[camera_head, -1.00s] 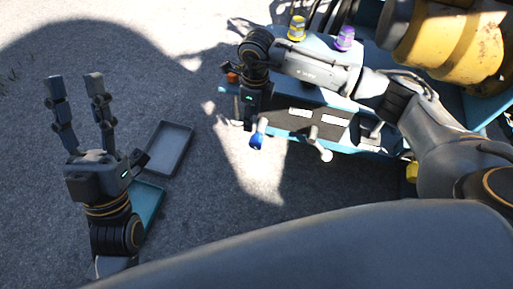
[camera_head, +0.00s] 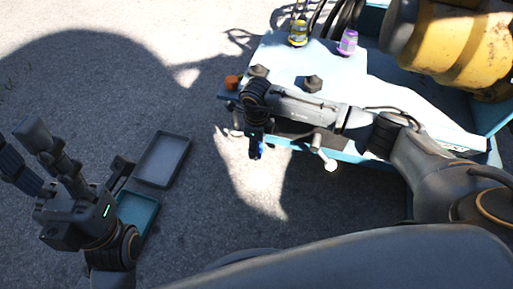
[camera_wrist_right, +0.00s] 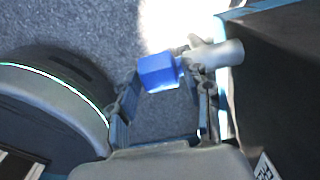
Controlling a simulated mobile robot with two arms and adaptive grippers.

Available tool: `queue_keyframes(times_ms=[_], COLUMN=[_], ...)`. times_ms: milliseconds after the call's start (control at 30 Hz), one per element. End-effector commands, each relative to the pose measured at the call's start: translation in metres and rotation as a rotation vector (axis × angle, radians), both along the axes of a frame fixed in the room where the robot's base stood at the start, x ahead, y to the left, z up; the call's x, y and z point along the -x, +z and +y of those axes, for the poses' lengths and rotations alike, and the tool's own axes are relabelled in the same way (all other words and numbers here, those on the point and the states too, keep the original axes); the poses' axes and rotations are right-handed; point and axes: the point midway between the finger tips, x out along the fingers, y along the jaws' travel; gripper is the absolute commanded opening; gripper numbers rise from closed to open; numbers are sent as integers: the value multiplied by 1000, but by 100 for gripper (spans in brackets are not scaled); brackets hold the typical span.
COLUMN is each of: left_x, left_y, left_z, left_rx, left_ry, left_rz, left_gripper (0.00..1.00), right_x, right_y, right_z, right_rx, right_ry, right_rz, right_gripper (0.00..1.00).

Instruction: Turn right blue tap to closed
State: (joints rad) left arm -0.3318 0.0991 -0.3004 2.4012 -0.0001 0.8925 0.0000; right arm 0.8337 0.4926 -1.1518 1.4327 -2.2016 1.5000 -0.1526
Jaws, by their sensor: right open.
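The blue tap (camera_head: 258,152) is on the front of the blue-and-white machine box, mostly hidden by my right gripper in the head view. In the right wrist view its blue handle (camera_wrist_right: 158,73) shows on a pale pipe fitting (camera_wrist_right: 215,54). My right gripper (camera_wrist_right: 167,88) is open, with the handle around fingertip level between its two fingers. I cannot tell whether they touch it. In the head view my right gripper (camera_head: 255,137) points down at the tap. My left gripper (camera_head: 19,140) is open and empty at the far left.
Yellow (camera_head: 298,33) and purple (camera_head: 347,42) fittings stand on the box top (camera_head: 385,95). A yellow reel (camera_head: 455,45) is behind. A grey tray (camera_head: 163,159) and a teal tray (camera_head: 137,213) lie on the ground.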

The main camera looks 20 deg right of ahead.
Motion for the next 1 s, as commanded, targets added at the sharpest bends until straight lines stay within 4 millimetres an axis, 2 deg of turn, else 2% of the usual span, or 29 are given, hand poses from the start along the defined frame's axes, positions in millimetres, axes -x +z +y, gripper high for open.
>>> queue_keyframes(times_ms=[100,367,567,600,1000], left_x=[-1,-1,-1,-1,1], left_y=[-2,-1,-1,-1,1], left_z=[0,0,0,0,0], left_rx=[-1,-1,-1,-1,1], left_ry=[0,0,0,0,0], left_rz=[-1,1,1,1,-4], left_gripper=[40,40,40,40,40], right_x=[0,0,0,0,2], right_y=[-6,-6,-6,-6,-6], right_z=[0,0,0,0,-4], right_rx=[0,0,0,0,-76], right_ry=[0,0,0,0,-2], right_rz=[0,0,0,0,-51], right_gripper=[49,49,10,8,8])
